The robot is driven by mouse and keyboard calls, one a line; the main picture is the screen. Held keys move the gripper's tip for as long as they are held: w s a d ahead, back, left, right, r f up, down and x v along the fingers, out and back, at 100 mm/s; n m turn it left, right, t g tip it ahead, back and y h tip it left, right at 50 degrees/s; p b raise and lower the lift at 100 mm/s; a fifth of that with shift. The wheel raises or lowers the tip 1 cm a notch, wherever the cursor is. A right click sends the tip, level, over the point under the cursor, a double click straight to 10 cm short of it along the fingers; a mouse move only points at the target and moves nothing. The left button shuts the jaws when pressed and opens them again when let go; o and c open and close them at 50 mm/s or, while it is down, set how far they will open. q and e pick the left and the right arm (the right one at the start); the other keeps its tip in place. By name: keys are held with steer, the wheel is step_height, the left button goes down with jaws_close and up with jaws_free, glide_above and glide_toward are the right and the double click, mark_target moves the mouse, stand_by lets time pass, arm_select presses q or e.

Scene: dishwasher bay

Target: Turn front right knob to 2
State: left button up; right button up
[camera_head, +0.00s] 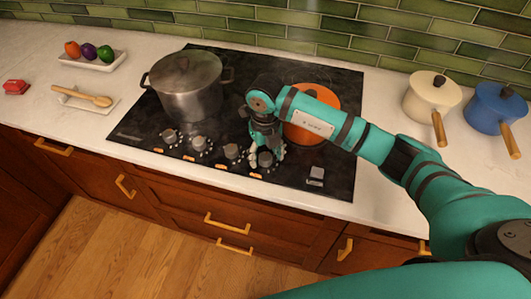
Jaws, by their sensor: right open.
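A black cooktop (230,180) has a row of several silver knobs along its front edge. The rightmost knob (265,160) is directly at my right gripper (266,154). The gripper points down with its fingers open, one on each side of this knob. I cannot tell whether the fingers touch it. The gripper partly hides the knob and its setting. The other knobs stand to the left, including the one beside it (231,151). Small orange marks show in front of the knobs; their text is too small to read. My left gripper is not in view.
A lidded steel pot (188,88) stands on the left of the cooktop. An orange pan (303,133) sits behind my right arm. A cream pot (430,97) and blue pot (494,107) stand right. A wooden spoon (88,97) lies left. Drawers are below.

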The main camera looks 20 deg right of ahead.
steer(key=c, duration=1.1)
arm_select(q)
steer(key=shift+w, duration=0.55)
arm_select(e)
steer(key=shift+c, duration=0.2)
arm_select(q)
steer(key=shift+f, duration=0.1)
arm_select(e)
steer(key=shift+m, duration=0.3)
steer(key=m+b, duration=0.1)
steer(key=m, duration=0.1)
steer(key=shift+w+m, duration=0.1)
steer(key=shift+m, duration=0.2)
steer(key=m, duration=0.2)
steer(key=shift+m+b, duration=0.3)
steer(key=shift+b, duration=0.05)
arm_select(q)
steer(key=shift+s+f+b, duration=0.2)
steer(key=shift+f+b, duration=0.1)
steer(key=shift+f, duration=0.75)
arm_select(e)
steer(key=m, duration=0.6)
steer(key=shift+r, duration=0.1)
steer(key=o, duration=1.1)
